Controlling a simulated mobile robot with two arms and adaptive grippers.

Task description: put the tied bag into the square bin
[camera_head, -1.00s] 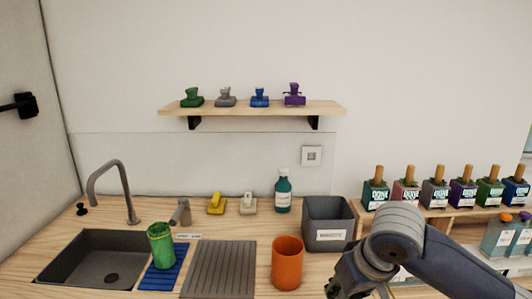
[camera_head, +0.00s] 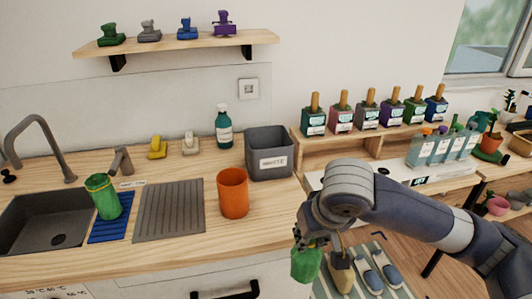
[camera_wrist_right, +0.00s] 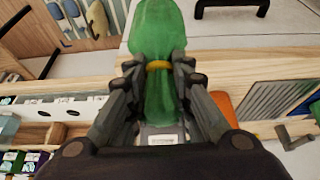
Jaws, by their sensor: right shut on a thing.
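My right gripper (camera_head: 312,238) is shut on a green tied bag (camera_head: 306,265), which hangs below it in front of the counter edge. The right wrist view shows the fingers (camera_wrist_right: 158,78) closed around the bag (camera_wrist_right: 157,28) at its yellow tie. The square bin (camera_head: 286,142) is dark grey with a white label and stands on the counter, above and left of the gripper in the head view. In the wrist view its label (camera_wrist_right: 163,140) shows between the fingers. The bag is apart from the bin. My left gripper is not in view.
A round orange container (camera_head: 233,195) stands left of the square bin. A green cylindrical object (camera_head: 105,200) stands on a blue mat (camera_head: 112,231) beside the sink (camera_head: 45,239). A teal bottle (camera_head: 223,133) is behind. Several labelled bottles stand on a riser (camera_head: 320,149) at the right.

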